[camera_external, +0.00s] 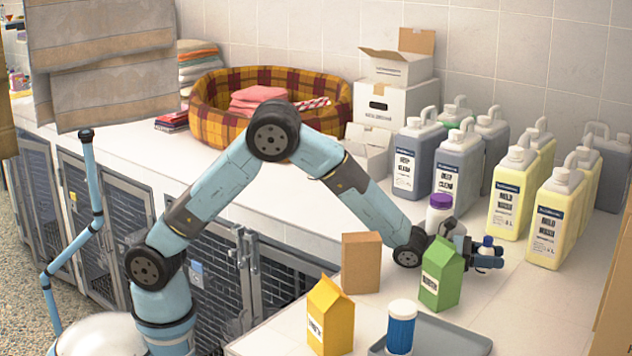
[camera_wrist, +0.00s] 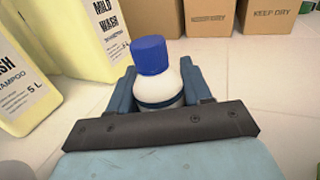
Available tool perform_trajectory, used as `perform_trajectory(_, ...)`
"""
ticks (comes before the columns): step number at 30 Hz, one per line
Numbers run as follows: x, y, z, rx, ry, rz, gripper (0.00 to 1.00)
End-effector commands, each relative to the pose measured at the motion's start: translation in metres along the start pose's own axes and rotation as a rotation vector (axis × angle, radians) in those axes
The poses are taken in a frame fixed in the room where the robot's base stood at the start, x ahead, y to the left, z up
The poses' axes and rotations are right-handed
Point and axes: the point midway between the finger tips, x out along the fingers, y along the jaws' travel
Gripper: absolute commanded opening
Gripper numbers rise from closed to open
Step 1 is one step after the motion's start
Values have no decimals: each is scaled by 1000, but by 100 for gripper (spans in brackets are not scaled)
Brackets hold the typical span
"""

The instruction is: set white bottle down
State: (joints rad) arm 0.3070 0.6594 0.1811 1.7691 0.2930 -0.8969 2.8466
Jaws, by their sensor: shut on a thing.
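The white bottle with a blue cap (camera_wrist: 158,78) stands upright between the two fingers of my gripper (camera_wrist: 159,84), which are shut on its body. In the external view the same bottle (camera_external: 486,246) shows only in part, at the end of my gripper (camera_external: 489,256), low over the white counter (camera_external: 540,310). My gripper and a green carton hide some of this area. I cannot tell whether the bottle's base touches the counter.
A green carton (camera_external: 442,274), brown box (camera_external: 361,263) and yellow carton (camera_external: 330,316) stand left of my gripper. A purple-capped bottle (camera_external: 439,213) and several large jugs (camera_external: 560,215) stand behind. Counter right of the tray is clear.

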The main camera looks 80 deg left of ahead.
Motion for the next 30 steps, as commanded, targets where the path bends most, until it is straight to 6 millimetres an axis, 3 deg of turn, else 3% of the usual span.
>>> perform_trajectory(3,0,0,-13,-1,0,1,16)
perform_trajectory(9,0,0,-15,0,-1,0,16)
perform_trajectory(10,0,0,-15,0,0,0,51)
perform_trajectory(17,0,0,-15,0,0,0,73)
perform_trajectory(26,-2,0,-15,0,0,0,74)
perform_trajectory(30,-14,0,-15,1,1,0,74)
